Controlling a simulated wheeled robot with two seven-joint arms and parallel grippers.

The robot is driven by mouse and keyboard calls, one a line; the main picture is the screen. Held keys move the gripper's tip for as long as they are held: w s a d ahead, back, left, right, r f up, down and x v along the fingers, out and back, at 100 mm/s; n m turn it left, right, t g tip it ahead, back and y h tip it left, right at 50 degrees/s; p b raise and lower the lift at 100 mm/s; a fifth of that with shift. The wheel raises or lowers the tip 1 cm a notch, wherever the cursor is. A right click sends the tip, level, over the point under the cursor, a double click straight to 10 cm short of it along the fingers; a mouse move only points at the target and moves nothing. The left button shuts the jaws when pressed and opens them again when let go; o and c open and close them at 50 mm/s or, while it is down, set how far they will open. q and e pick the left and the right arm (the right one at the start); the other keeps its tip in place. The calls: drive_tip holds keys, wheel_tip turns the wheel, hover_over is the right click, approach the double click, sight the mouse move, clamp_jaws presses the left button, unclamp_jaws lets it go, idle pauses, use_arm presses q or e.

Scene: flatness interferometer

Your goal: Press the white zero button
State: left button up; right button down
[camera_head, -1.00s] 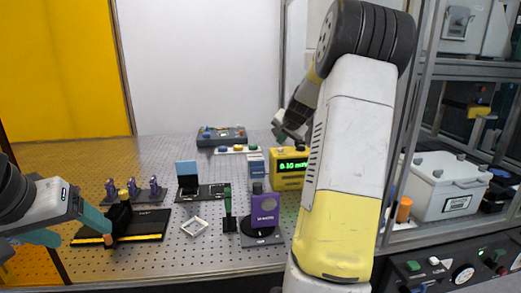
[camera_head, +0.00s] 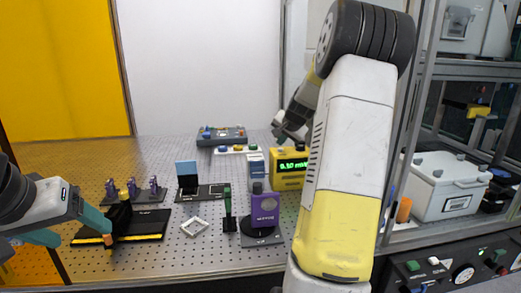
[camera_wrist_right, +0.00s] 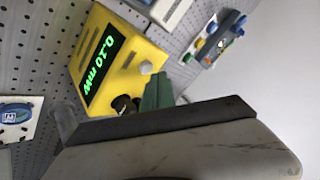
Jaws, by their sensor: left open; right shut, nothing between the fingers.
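The yellow meter (camera_head: 287,182) stands at the back of the perforated table, partly hidden by my right arm in the head view. In the right wrist view the meter (camera_wrist_right: 103,65) shows a green readout of 0.10 mW. The white button (camera_wrist_right: 146,67) sits on its top near one edge, beside a black knob (camera_wrist_right: 123,104). My right gripper (camera_wrist_right: 157,88) is shut and empty, its green fingertips close beside the white button; I cannot tell whether they touch it. My left gripper (camera_head: 84,228) is open and empty at the table's front left.
A purple device (camera_head: 265,209) on a round black stand is in front of the meter.

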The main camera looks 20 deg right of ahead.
sight(281, 152)
drive_tip(key=shift+f, duration=0.2)
drive_tip(key=shift+f, duration=0.5)
idle(0.6)
drive_tip(key=shift+r, duration=0.9)
drive_tip(key=shift+r, duration=2.5)
